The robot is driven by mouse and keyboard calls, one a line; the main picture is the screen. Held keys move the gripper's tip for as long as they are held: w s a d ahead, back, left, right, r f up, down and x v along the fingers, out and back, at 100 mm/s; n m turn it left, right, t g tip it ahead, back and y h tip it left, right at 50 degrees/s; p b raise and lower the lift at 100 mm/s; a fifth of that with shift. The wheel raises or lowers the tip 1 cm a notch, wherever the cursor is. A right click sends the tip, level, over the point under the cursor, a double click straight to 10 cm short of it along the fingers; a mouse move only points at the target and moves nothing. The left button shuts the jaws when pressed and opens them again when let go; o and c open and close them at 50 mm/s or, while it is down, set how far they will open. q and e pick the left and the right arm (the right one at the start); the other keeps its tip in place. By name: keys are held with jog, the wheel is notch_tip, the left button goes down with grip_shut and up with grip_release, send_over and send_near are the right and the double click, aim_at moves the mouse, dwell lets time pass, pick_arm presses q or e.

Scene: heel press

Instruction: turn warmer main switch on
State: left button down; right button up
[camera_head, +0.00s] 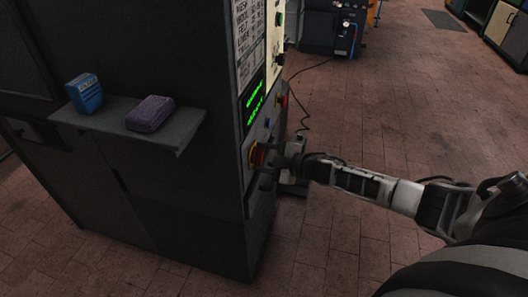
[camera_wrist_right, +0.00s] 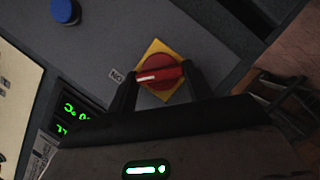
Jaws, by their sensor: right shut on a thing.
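The main switch is a red rotary knob (camera_wrist_right: 161,73) with a white line, on a yellow square plate (camera_wrist_right: 152,49), in the right wrist view. A white label reading "ON" (camera_wrist_right: 115,76) sits beside it, and the white line points toward that label. In the head view the red knob (camera_head: 258,155) is low on the cabinet's panel side. My right gripper (camera_wrist_right: 159,82) has its two dark fingers on either side of the knob and is shut on it. In the head view the right gripper (camera_head: 272,160) reaches the panel from the right. My left gripper is not in view.
The dark cabinet (camera_head: 170,195) carries a shelf (camera_head: 105,118) with a blue box (camera_head: 85,93) and a purple block (camera_head: 151,113). A green-lit display (camera_head: 255,103) is above the knob. A blue button (camera_wrist_right: 65,11) is on the panel. Brick floor is open at right.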

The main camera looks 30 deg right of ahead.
jog(key=shift+m, duration=0.3)
dwell(0.4)
jog(key=o, duration=1)
jog(key=p+v, duration=0.2)
jog(key=v, duration=1.4)
jog(key=shift+w+d+r, duration=0.1)
jog(key=shift+d, duration=0.05)
